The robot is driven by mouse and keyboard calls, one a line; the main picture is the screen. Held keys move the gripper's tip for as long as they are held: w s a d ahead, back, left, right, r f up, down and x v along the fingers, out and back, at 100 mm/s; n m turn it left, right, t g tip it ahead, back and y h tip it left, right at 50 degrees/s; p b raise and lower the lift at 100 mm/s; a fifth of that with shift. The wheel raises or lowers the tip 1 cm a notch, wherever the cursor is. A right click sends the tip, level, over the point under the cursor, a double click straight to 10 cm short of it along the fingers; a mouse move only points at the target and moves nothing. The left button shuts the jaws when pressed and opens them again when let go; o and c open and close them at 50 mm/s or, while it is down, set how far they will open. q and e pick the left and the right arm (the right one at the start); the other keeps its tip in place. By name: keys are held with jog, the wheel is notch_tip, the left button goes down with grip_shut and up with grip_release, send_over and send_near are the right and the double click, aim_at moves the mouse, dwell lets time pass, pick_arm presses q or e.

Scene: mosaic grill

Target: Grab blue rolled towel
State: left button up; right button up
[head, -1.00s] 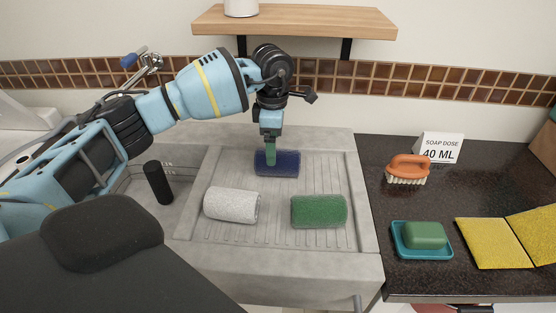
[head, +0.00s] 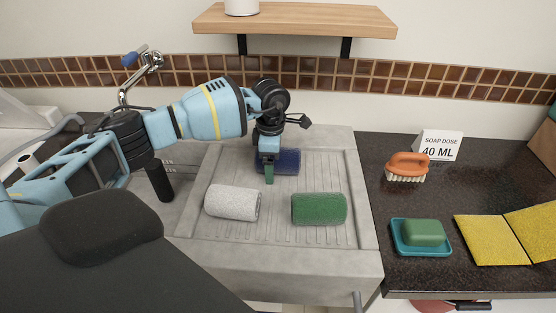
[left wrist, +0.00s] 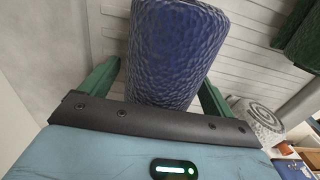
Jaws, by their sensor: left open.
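The blue rolled towel (head: 288,162) lies on the ribbed drainboard (head: 280,236), at the back behind the white and green rolls. My left gripper (head: 269,178) is over it, pointing down, and covers part of its left side. In the left wrist view the blue towel (left wrist: 178,50) stands between the two green fingers (left wrist: 155,85), one on each side of it. The jaws are open, and I cannot tell whether either finger touches the towel. My right gripper is not in view.
A white rolled towel (head: 231,203) and a green rolled towel (head: 319,209) lie in front of the blue one. A black cylinder (head: 159,181) stands at the left. A wooden shelf (head: 294,22) hangs above. A brush (head: 407,167) and soap dish (head: 421,238) are on the right counter.

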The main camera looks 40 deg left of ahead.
pick_arm(q)
jog(key=c, duration=1.1)
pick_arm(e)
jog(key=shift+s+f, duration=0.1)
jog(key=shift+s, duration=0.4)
pick_arm(q)
jog(key=shift+r, duration=0.1)
